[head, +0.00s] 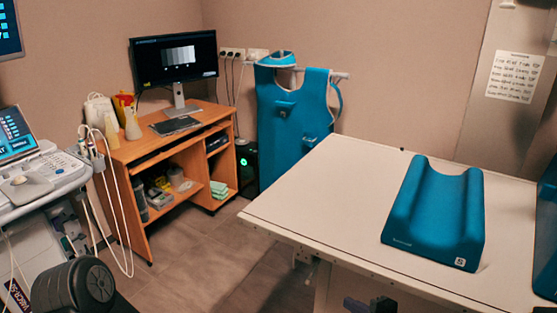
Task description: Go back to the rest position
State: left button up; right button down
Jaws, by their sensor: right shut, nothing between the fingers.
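My left gripper is not in view.
A blue grooved cushion (437,212) lies on the table, with another blue block (546,235) at the right edge. An ultrasound console (45,180) stands at left. A wooden desk (160,150) with a monitor (174,57) stands behind. Open floor (200,255) lies between.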

jog(key=s+a+f+n+g+h, duration=0.2)
jog(key=s+a+f+n+g, duration=0.2)
jog(key=s+f+n, duration=0.5)
jog(key=s+a+f+n+g, duration=0.2)
jog(key=s+a+f+g, duration=0.1)
jog(key=s, duration=0.6)
jog(key=s+a+f+n+g+h+p, duration=0.1)
jog(key=s+a+f+g, duration=0.2)
jog(key=s, duration=0.7)
jog(key=a+f, duration=0.1)
jog(key=a, duration=0.1)
jog(key=shift+s+a+f+n+g, duration=0.15)
jog(key=shift+a+f+n+g, duration=0.15)
jog(key=shift+a+f+n, duration=0.1)
